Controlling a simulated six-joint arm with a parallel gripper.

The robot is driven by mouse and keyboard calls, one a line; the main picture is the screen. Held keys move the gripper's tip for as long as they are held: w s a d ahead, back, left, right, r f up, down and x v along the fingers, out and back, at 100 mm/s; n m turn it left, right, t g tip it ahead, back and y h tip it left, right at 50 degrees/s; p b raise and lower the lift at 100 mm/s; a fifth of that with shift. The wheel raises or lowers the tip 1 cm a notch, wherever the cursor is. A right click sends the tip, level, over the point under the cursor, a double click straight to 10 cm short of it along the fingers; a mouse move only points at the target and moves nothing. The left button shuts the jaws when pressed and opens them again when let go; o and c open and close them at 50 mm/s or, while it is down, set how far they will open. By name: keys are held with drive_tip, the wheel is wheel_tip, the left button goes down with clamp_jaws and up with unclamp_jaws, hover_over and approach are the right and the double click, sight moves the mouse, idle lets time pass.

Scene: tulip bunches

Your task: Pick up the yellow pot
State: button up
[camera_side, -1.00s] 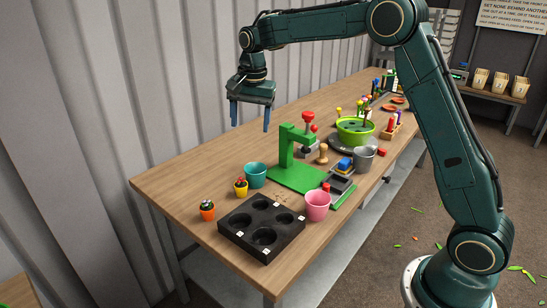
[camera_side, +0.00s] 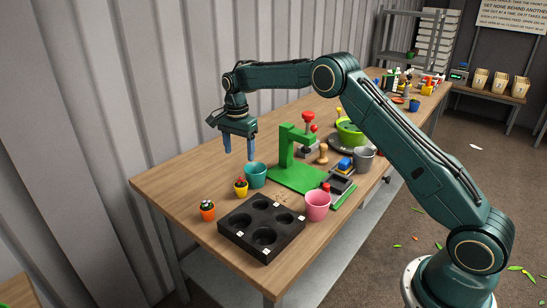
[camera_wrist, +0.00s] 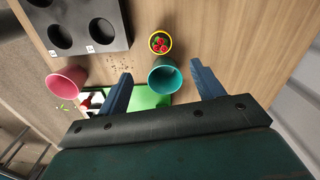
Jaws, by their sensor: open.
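The small yellow pot (camera_side: 240,189) stands upright on the wooden table, with red flowers in it. It is left of the teal pot (camera_side: 255,174) and behind the black tray. In the wrist view the yellow pot (camera_wrist: 160,43) lies just beyond the teal pot (camera_wrist: 165,76), near the middle. My gripper (camera_side: 239,157) is open and empty, above the table behind the teal pot. In the wrist view its blue fingers (camera_wrist: 163,82) are spread, with the teal pot showing between them and the yellow pot farther out.
An orange pot (camera_side: 207,211) stands at the left. The black tray (camera_side: 262,236) with round wells is in front, beside a pink pot (camera_side: 317,205). A green press (camera_side: 291,165) stands right of the teal pot. Bare table lies behind the small pots.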

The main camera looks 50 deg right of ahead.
sight(241, 177)
wheel_tip(241, 177, down, 8)
drive_tip(key=shift+f, duration=0.1)
idle(0.4)
drive_tip(key=shift+a+f, duration=0.1)
drive_tip(key=shift+f, duration=2.5)
drive_tip(key=c, duration=1.1)
drive_tip(key=shift+r, duration=0.15)
wheel_tip(241, 177, up, 20)
drive_tip(key=shift+f, duration=0.1)
drive_tip(key=shift+f, duration=0.1)
